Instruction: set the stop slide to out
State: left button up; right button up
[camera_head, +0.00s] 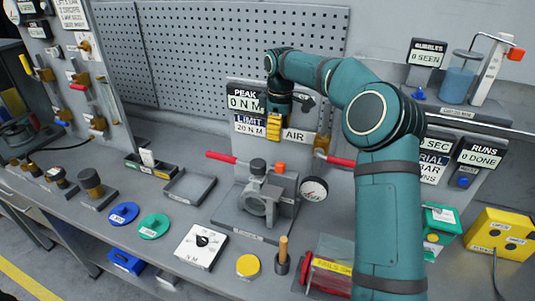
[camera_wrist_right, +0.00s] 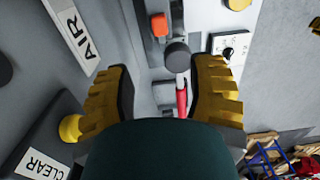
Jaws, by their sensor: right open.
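I cannot make out a label naming the stop slide. The grey valve fixture (camera_head: 262,198) stands on the bench at the centre, with a dark round knob (camera_head: 258,167) and an orange block (camera_head: 280,168) at its top. My right gripper (camera_head: 288,128) is in front of the AIR panel (camera_head: 298,135), above and behind the fixture. In the right wrist view its yellow fingers (camera_wrist_right: 166,65) are spread and empty. Between and beyond them show the dark knob (camera_wrist_right: 177,56), the orange block (camera_wrist_right: 159,25) and a red handle (camera_wrist_right: 181,103). My left gripper is not in view.
Red handles (camera_head: 221,156) flank the panel. A round gauge (camera_head: 314,190) stands right of the fixture. An empty grey tray (camera_head: 190,187) lies to its left, and a white dial box (camera_head: 202,246) in front. My right arm covers part of the bench at right.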

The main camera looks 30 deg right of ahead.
aim_at(280, 164)
jog(key=f, duration=1.2)
jog(key=shift+s+d+f+b, duration=0.2)
jog(key=shift+s+f+b, duration=0.1)
jog(key=shift+s, duration=0.1)
jog(key=shift+c, duration=0.4)
grip_shut()
